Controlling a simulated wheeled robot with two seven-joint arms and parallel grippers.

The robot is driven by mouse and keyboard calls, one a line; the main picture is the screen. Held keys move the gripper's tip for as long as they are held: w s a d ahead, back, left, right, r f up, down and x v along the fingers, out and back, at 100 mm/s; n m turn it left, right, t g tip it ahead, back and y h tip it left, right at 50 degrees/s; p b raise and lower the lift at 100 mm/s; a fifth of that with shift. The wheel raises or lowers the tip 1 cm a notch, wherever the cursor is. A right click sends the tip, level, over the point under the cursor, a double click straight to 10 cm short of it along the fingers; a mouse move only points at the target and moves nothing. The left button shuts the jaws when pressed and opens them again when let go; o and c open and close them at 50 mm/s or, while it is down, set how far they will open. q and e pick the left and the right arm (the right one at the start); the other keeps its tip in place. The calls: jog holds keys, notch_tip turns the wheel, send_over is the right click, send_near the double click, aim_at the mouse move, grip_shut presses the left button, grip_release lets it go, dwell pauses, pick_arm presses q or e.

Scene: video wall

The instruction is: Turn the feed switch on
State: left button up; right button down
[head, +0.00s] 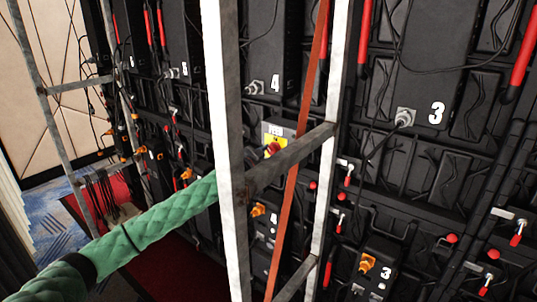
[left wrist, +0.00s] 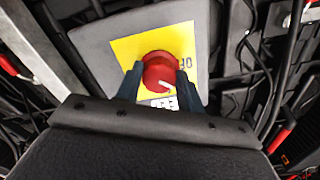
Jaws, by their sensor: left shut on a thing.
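The feed switch is a red rotary knob (left wrist: 160,72) on a yellow plate (left wrist: 128,50) fixed to a grey box (left wrist: 95,40). In the left wrist view my left gripper (left wrist: 159,84) has its two dark fingers on either side of the knob, shut on it. A pale mark shows on the knob's lower right. Lettering on the plate is partly hidden by the fingers. In the head view the red knob (head: 273,148) and yellow plate (head: 271,139) show behind a metal frame. My green-sleeved left arm reaches toward it, and the frame hides the gripper. My right gripper is not in view.
An upright metal frame (head: 222,120) with a crossbar (head: 290,158) stands before the panel wall. Black panels (head: 430,80) carry cables, red handles and numbers. Another metal frame (head: 50,125) stands at the left, near blue and red carpet.

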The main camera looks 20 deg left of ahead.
pick_arm(q)
jog(key=shift+m, duration=1)
jog(key=m, duration=0.2)
jog(key=shift+a+r+m+p, duration=0.1)
jog(key=shift+m+p, duration=0.2)
jog(key=m, duration=0.3)
jog(key=shift+m+p, duration=0.4)
jog(key=shift+m, duration=0.7)
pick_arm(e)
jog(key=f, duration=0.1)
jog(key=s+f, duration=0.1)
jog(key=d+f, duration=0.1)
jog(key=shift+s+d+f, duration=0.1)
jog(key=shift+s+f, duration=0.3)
pick_arm(q)
jog(key=o, duration=1)
